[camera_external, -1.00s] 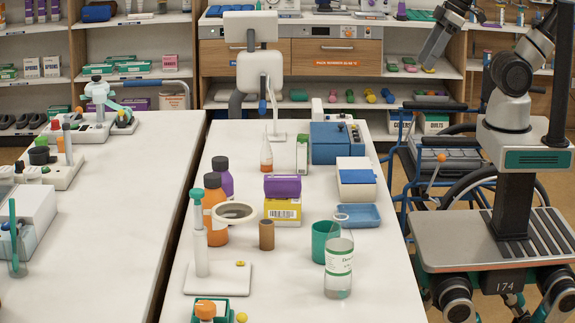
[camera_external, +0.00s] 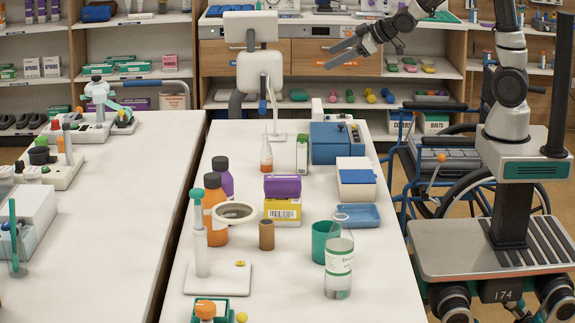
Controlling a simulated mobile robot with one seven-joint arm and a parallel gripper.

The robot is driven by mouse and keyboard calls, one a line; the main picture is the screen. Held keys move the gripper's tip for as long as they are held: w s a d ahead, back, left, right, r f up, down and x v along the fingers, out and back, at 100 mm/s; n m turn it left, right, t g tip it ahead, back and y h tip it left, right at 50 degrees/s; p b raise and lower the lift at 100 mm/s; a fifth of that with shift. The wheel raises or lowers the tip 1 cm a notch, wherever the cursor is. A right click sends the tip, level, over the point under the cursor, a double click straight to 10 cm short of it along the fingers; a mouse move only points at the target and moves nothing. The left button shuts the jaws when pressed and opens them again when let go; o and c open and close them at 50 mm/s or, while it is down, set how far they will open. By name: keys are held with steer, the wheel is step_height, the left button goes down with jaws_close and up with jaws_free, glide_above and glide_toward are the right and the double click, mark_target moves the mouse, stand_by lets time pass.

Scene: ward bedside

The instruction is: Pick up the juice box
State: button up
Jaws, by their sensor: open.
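A small upright white and green carton (camera_external: 302,152), which looks like the juice box, stands on the right-hand white table, just left of a blue box (camera_external: 334,143). Its printing is too small to read. My gripper (camera_external: 334,54) is open and empty. It is raised above and beyond the far end of this table, up and to the right of the carton in the picture, and apart from it.
Nearer are a purple box (camera_external: 282,186) on a yellow box (camera_external: 282,211), a white box with a blue top (camera_external: 356,179) and a blue tray (camera_external: 358,216). A wheelchair (camera_external: 450,165) stands right of the table.

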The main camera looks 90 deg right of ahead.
steer(key=s+a+f+t+y+b, duration=0.1)
steer(key=f+b, duration=0.3)
steer(key=f, duration=0.7)
steer(key=s+f+m+t+y+b, duration=0.1)
steer(key=s+f+b, duration=0.2)
steer(key=f, duration=0.8)
steer(key=shift+s+a+f+t+y+b, duration=0.2)
steer(key=shift+a+t+y+b, duration=0.2)
steer(key=shift+b, duration=0.35)
